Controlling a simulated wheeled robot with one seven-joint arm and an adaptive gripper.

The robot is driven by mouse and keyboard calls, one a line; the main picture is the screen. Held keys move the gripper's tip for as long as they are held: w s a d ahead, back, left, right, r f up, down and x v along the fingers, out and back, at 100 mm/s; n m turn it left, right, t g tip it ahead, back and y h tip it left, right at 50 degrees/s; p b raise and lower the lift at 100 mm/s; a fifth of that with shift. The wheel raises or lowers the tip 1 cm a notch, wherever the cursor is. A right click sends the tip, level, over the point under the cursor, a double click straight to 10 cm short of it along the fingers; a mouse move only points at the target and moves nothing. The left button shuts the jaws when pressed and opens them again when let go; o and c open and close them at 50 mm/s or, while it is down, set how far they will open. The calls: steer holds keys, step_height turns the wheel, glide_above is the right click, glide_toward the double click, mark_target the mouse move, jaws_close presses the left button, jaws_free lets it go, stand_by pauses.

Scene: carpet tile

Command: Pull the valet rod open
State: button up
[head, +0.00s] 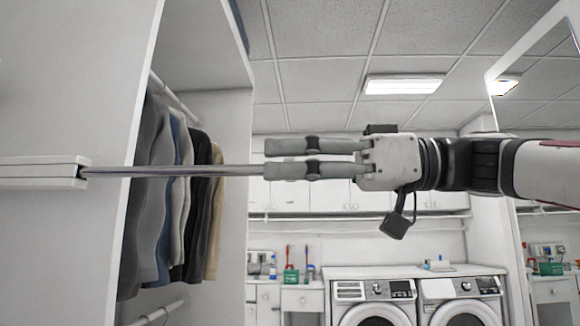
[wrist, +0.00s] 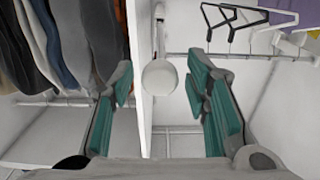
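The valet rod (head: 175,171) is a thin metal bar standing out level from its white housing (head: 42,172) at the left of the head view. In the wrist view its round pale end knob (wrist: 160,77) faces me. My gripper (head: 265,158) lies level, pointing left along the rod's line. In the wrist view the two green-padded fingers (wrist: 158,82) are apart, with the knob showing in the gap between them. In the head view the rod meets the lower fingertip, which hides its end. I cannot tell whether a finger touches it.
Hanging clothes (head: 180,190) fill the open closet beside the rod; its side panel (wrist: 141,70) stands close by. Empty hangers (wrist: 235,22) hang on a rail at the right of the wrist view. Washing machines (head: 375,290) stand far behind. The air around my arm is clear.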

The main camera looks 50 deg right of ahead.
steer(key=v, duration=1.2)
steer(key=shift+a+f, duration=0.15)
stand_by(0.4)
steer(key=w+a+f+m+g+h, duration=0.1)
steer(key=w+a+f+g, duration=0.1)
steer(key=w+a+f, duration=0.3)
steer(key=w+a+f+m+g+h, duration=0.1)
steer(key=w+a+f+m+g, duration=0.15)
steer(key=a+f, duration=0.4)
steer(key=w+a+f+m+g+h, duration=0.1)
steer(key=w+a+f+g, duration=0.25)
steer(key=f, duration=0.45)
steer(key=s+a+f+m+g+h, duration=0.1)
steer(key=s+a+f+g+h, duration=0.2)
steer(key=f, duration=0.9)
steer(key=s+f+m+g+h, duration=0.1)
steer(key=s+f+g+h, duration=0.2)
steer(key=f, duration=0.9)
step_height(320, 180, up, 16)
steer(key=w+t+p, duration=0.1)
steer(key=t+p, duration=0.2)
steer(key=p, duration=1.1)
steer(key=shift+w+r+h, duration=0.2)
steer(key=shift+w+h, duration=0.2)
